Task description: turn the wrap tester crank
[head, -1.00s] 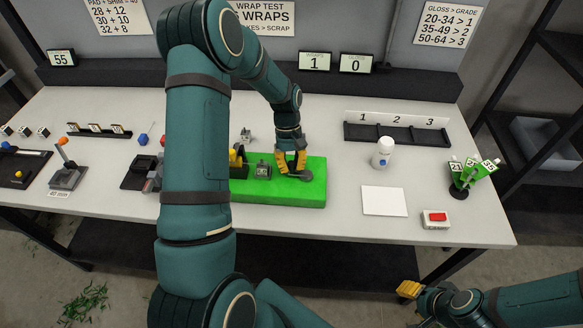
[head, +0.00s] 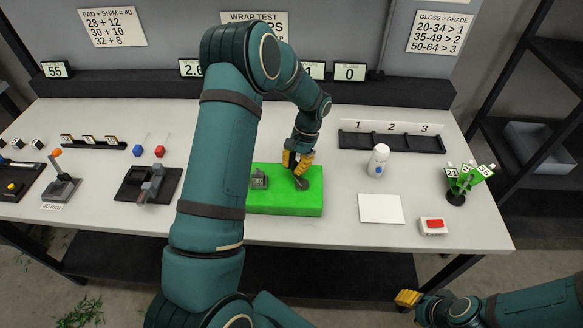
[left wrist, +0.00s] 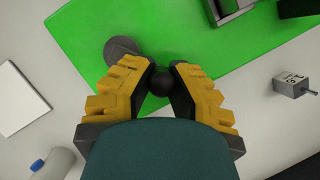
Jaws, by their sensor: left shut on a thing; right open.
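The wrap tester's green base (head: 285,205) lies on the white table. A dark grey disc (head: 301,184) stands at its right part and also shows in the left wrist view (left wrist: 122,50). My left gripper (head: 298,162) is at the far side of the disc. In the left wrist view my left gripper (left wrist: 162,72) has its yellow fingers closed around a black ball knob (left wrist: 160,84), the crank's handle. A grey block (head: 259,178) sits on the base. My left arm hides the base's left part. My right gripper (head: 407,298) is open and empty at the lower right.
A white bottle (head: 379,161), a white pad (head: 381,209) and a red-button box (head: 433,226) stand right of the base. A black three-slot tray (head: 393,142) lies behind them. A green card holder (head: 457,190) is near the right edge. My left arm hides part of the table.

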